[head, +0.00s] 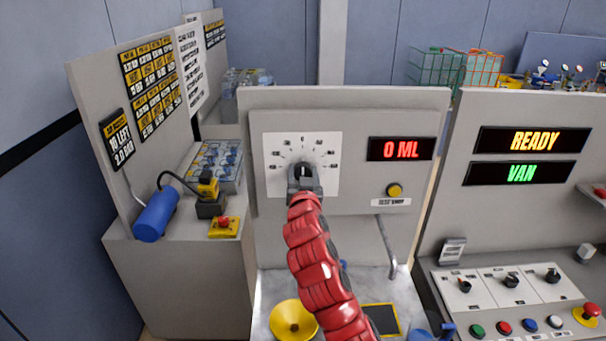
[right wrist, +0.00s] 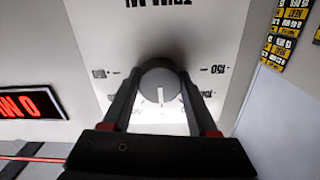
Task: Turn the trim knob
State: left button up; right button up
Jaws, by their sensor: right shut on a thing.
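The trim knob (right wrist: 160,84) is a round grey knob with a white pointer line, set on a white dial plate (head: 325,184) with a printed scale. In the head view my gripper covers most of it. My right gripper (head: 305,174) reaches the dial from below on a red arm. In the right wrist view its two dark fingers (right wrist: 158,96) are shut on the knob, one on each side. The pointer line runs toward the gripper's palm in that view. My left gripper is not in view.
Right of the dial are a red "0 ML" display (head: 401,149) and a yellow button (head: 394,190). A bent grey spout (head: 388,245) hangs below. A yellow funnel (head: 293,320) stands on the bench. A panel with switches and coloured buttons (head: 512,284) is at right.

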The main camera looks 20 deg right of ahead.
jog(key=n+b, duration=0.2)
jog(key=n, duration=0.1)
jog(key=n+b, duration=0.1)
jog(key=n, duration=0.1)
jog(key=shift+a+n, duration=0.1)
jog(key=shift+n, duration=0.3)
jog(key=n, duration=0.2)
jog(key=shift+n, duration=1.8)
jog(key=o, duration=1.4)
jog(key=shift+c, duration=0.2)
